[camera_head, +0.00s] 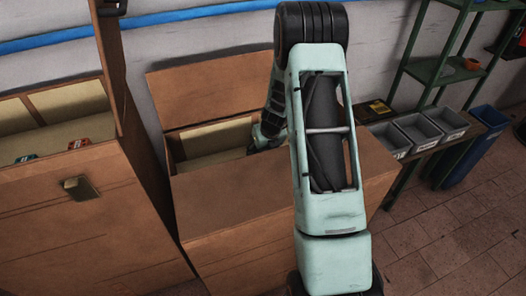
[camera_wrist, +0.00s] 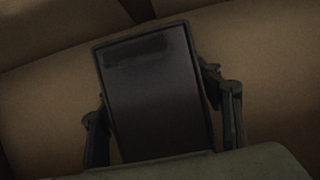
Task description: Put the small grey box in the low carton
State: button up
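The low carton (camera_head: 225,212) stands open in the middle of the head view, its back flap raised and part of its inside showing. My arm crosses in front of it, and my gripper (camera_head: 265,140) is at the carton's opening, mostly hidden behind the arm. In the wrist view the small grey box (camera_wrist: 155,105), dark in the shade, lies between the two fingers of my gripper (camera_wrist: 162,108). The fingers appear closed against its sides. Brown cardboard surfaces show behind the box. The box cannot be made out in the head view.
A taller carton (camera_head: 75,225) stands close on the left, with small items inside. On the right, several grey bins (camera_head: 418,128) sit on a bench beside a green shelf rack (camera_head: 440,68) and a blue bin (camera_head: 470,150). Tiled floor (camera_head: 450,235) is free at the lower right.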

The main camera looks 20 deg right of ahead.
jog(key=shift+o, duration=0.7)
jog(key=shift+r, duration=0.25)
jog(key=p+v, duration=0.3)
jog(key=v, duration=0.9)
jog(key=shift+w+r, duration=0.1)
